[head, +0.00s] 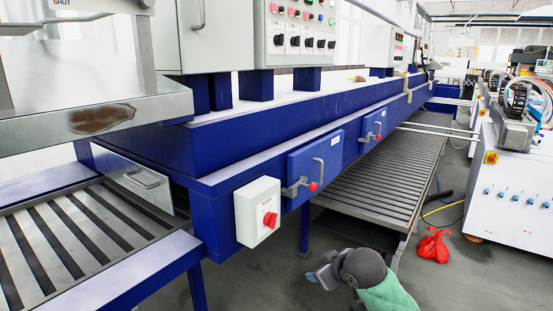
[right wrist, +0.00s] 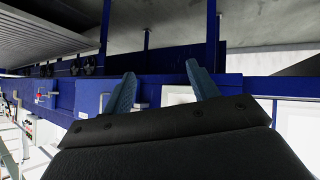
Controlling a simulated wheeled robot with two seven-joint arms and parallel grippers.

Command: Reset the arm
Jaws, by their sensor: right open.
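My right gripper (head: 322,276) shows low in the head view, right of centre, in front of the blue gantry frame and over the grey floor. Its wrist is dark grey with a green arm link behind it. In the right wrist view, the two blue-grey fingers of my right gripper (right wrist: 160,90) stand well apart, with nothing between them. The blue frame (head: 222,200) with its doors lies beyond the fingers; I see no contact. My left gripper is not in view.
A white switch box (head: 257,212) with a red knob and a blue door (head: 315,165) with a handle face me. A slatted roller bed (head: 370,185) runs back under the frame. A red bag (head: 433,246) lies on the floor near a white cabinet (head: 510,200). Floor between is mostly clear.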

